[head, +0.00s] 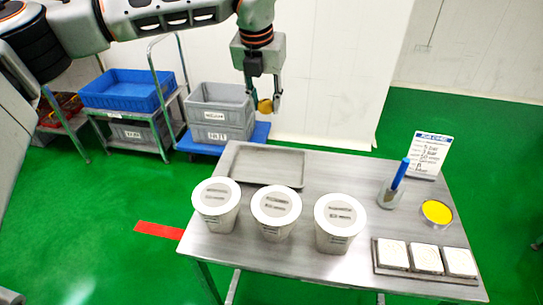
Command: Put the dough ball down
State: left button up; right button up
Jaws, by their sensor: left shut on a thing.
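The dough ball (265,106) is small and yellowish-tan. It shows in the head view between the fingers of my left gripper (264,104), which is shut on it. The gripper points down and holds the ball in the air, in the picture just above the far edge of the metal table (390,270). A shallow grey tray (268,166) lies on the far left part of the table, below the ball in the picture; its bare floor shows. My right gripper is not in view.
Three white lidded tubs (275,213) stand along the table's near left side. A holder with a blue pen (392,192), a sign (430,155), a yellow round dish (437,212) and a tray with three white blocks (426,258) are at the right. Blue and grey crates (221,108) stand behind.

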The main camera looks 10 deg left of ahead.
pick_arm(q)
notch_tip(320, 180, down, 7)
send_over(268, 167)
jog(key=s, duration=0.1)
notch_tip(268, 167, down, 9)
jog(key=shift+f, duration=0.1)
notch_tip(268, 167, down, 4)
jog(key=shift+r, duration=0.1)
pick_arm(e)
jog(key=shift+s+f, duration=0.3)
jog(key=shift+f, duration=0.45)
pick_arm(q)
jog(key=shift+s, duration=0.1)
jog(key=o, duration=0.8)
jog(key=shift+o, duration=0.2)
